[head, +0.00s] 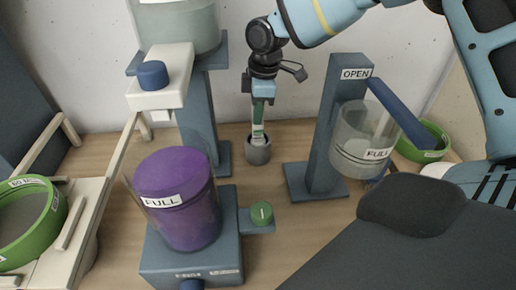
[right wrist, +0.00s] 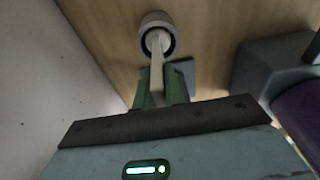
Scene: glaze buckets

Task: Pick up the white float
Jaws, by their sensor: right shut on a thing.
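My right gripper (head: 259,112) points down in the middle of the head view, just above a small grey cup (head: 258,150) on the table. In the right wrist view its green fingers (right wrist: 160,92) are shut on a pale, slim bar (right wrist: 157,62), which I take to be the white float. The bar's far end reaches to the mouth of the grey cup (right wrist: 152,22). I cannot tell how deep it sits in the cup. My left gripper is in neither view.
A purple bucket (head: 178,205) marked FULL stands on a blue-grey base at left front. A clear bucket (head: 362,140) hangs by the OPEN post (head: 325,150) at right. Green rings (head: 30,222) lie at the left and right (head: 425,140).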

